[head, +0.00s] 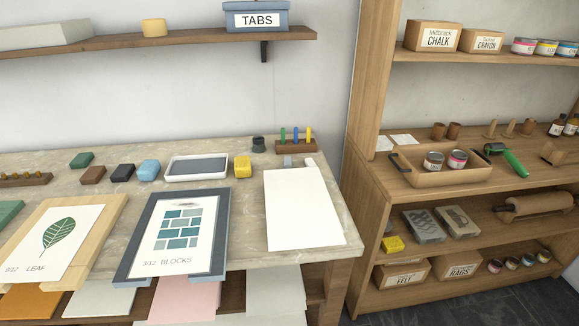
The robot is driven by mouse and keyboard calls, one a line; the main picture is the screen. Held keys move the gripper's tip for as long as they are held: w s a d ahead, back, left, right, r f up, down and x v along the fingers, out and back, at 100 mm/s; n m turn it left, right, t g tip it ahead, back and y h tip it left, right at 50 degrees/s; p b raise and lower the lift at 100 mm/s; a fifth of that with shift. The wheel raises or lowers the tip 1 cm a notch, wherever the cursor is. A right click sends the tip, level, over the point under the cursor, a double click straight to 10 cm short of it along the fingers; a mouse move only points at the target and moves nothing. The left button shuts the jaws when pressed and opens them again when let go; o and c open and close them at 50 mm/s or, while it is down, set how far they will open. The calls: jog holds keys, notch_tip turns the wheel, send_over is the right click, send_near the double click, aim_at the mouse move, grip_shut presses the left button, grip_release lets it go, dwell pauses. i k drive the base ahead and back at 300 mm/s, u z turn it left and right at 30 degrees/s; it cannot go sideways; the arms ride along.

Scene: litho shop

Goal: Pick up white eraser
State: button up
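A small white block (310,163), which looks like the white eraser, sits at the top right corner of a white paper sheet (302,210) on the workbench. It is small and pale against the sheet, so I cannot tell whether it rests on the paper or just behind it. A small grey block (287,161) is to its left. My gripper is not in view.
A wooden rack with coloured sticks (296,146) stands just behind. A yellow block (242,167), a white-rimmed tray (197,168) and a framed BLOCKS print (178,240) are to the left. A wooden shelf unit (365,190) stands close on the right.

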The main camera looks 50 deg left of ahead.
aim_at(309, 162)
jog(key=z, duration=0.7)
jog(key=i, duration=0.1)
jog(key=u, duration=2.55)
jog(key=i, duration=1)
jog(key=z, duration=0.1)
